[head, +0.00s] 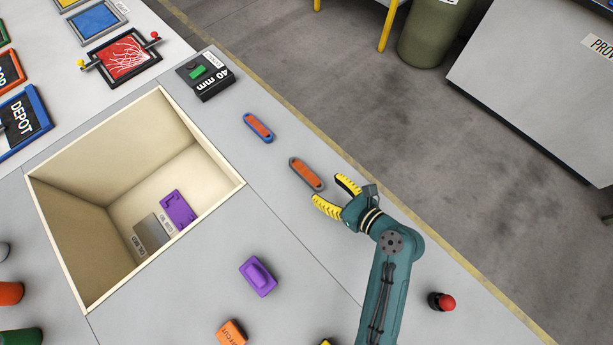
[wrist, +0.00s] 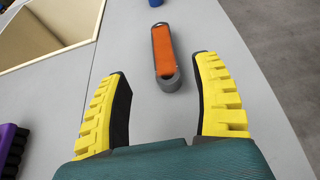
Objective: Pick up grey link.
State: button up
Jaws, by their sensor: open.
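The grey link (head: 307,174) is a flat oblong with a grey rim and an orange middle, lying on the light grey table. In the wrist view the link (wrist: 167,80) lies just ahead of the fingertips, lined up roughly with the gap between them. My gripper (head: 333,191) is open and empty, with yellow ribbed fingers on either side of its gap. It also shows in the wrist view (wrist: 162,92). A similar link with a blue rim (head: 259,127) lies farther up and left of the grey one.
A deep cream bin (head: 215,206) is sunk into the table at left, with purple and grey pieces inside. A purple block (head: 258,276), an orange block (head: 232,333) and a red-topped knob (head: 442,302) stand nearby. A black 40 mm box (head: 205,75) stands near the far edge.

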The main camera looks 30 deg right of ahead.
aim_at(302, 168)
jog(key=b+x, duration=0.4)
jog(key=x, duration=0.8)
jog(key=shift+d, duration=0.15)
jog(key=shift+s, duration=0.1)
grip_shut()
jog(key=shift+r, duration=0.15)
